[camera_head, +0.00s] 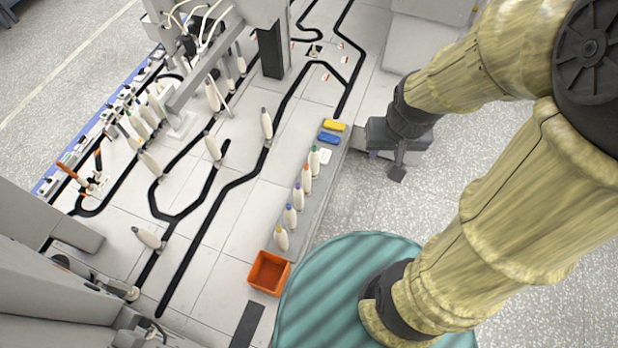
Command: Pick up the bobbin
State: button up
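Several white bobbins with coloured tips stand in a row along the table's near edge: green (314,160), orange (307,177), purple (298,196), blue (290,216) and yellow (281,239). More pale bobbins with darker tips are on the black tracks, among them one at the centre (267,124), one left of it (212,147) and one at lower left (147,238). Which bobbin is meant cannot be told. My gripper (397,172) hangs over the floor, right of the table edge and apart from all bobbins. Its fingers are small and dark; their opening is unclear.
An orange open box (269,273) sits at the near end of the row. Yellow (334,125) and blue (329,137) blocks lie at its far end. A grey machine frame (196,85) stands over the tracks at upper left. The floor (375,205) below my gripper is clear.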

jog(key=shift+o, duration=0.2)
jog(key=o, duration=0.3)
jog(key=shift+o, duration=0.9)
jog(key=w+d+f+n+t+b, duration=0.1)
jog(key=w+f+b, duration=0.4)
jog(key=f, duration=0.2)
jog(key=w+d+f+n+t+b, duration=0.1)
jog(key=w+f+t+b, duration=0.1)
jog(key=w+f+b, duration=0.3)
notch_tip(320, 180, down, 3)
jog(key=shift+d+r+b, duration=0.15)
jog(key=shift+d+b, duration=0.2)
jog(key=shift+b, duration=0.35)
jog(key=w+a+f+n+t+y+b, duration=0.2)
jog(key=w+f+b, duration=0.1)
jog(key=f+b, duration=0.6)
jog(key=w+a+f+n+t+y+b, duration=0.1)
jog(key=w+f+n+t+y+b, duration=0.15)
jog(key=f+b, duration=0.55)
jog(key=w+a+f+n+t+y+b, duration=0.1)
jog(key=w+a+f+n+y+b, duration=0.15)
jog(key=f+b, duration=0.65)
jog(key=s+a+f+t+y+b, duration=0.1)
jog(key=s+f+y+b, duration=0.2)
jog(key=f, duration=1.2)
jog(key=y+b, duration=0.3)
jog(key=b, duration=0.2)
jog(key=shift+s+a+f+b, duration=0.15)
jog(key=shift+s+b, duration=0.05)
jog(key=shift+b, duration=0.15)
